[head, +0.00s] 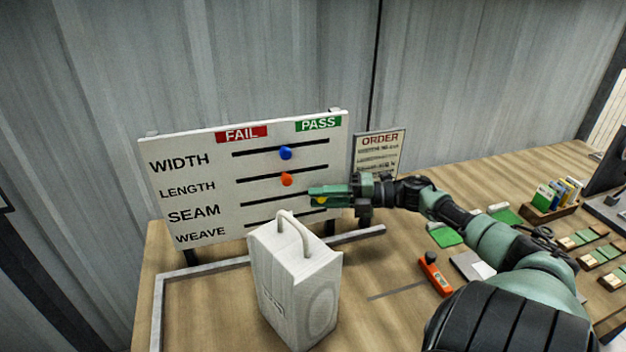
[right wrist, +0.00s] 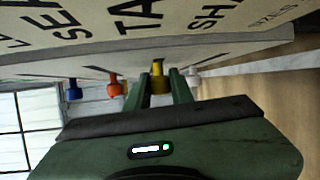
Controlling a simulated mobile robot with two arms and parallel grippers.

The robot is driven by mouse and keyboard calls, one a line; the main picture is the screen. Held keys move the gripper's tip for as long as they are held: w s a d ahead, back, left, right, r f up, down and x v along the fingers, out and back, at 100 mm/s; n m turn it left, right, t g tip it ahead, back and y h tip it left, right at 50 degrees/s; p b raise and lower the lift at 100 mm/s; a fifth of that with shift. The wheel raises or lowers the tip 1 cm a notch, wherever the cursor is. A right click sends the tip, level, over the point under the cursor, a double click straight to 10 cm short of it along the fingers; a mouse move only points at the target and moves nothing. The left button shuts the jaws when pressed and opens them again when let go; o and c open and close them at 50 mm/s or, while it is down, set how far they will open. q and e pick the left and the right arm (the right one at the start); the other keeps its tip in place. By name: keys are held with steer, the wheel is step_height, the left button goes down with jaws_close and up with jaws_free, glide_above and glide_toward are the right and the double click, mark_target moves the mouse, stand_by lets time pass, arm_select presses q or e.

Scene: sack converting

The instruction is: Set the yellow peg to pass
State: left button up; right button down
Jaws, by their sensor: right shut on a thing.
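The white board (head: 200,150) stands upright with FAIL (head: 241,134) in red and PASS (head: 318,124) in green above slotted rows. The yellow peg (head: 320,200) is in the SEAM row, toward the PASS side; the right end of its slot is hidden by my gripper. My right gripper (head: 318,192) is shut on the yellow peg, which shows between the fingertips in the right wrist view (right wrist: 157,72). The blue peg (head: 285,153) in WIDTH and the orange peg (head: 287,179) in LENGTH sit near mid-slot. My left gripper is not in view.
A pale peg (right wrist: 193,79) is close beside my fingers in the right wrist view. A white handled jug-like container (head: 292,285) stands before the board, hiding part of the WEAVE row. An ORDER sign (head: 379,150) stands right. An orange tool (head: 435,275) and small trays lie further right.

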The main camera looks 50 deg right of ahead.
steer(key=shift+d, duration=0.1)
steer(key=c, duration=1.6)
jaws_free()
steer(key=shift+s+d, duration=0.1)
steer(key=shift+d, duration=0.05)
steer(key=shift+c, duration=0.2)
steer(key=o, duration=0.4)
steer(key=shift+f, duration=0.1)
steer(key=b+v, duration=0.1)
steer(key=v, duration=0.6)
steer(key=shift+s+d, duration=0.25)
steer(key=shift+d, duration=0.05)
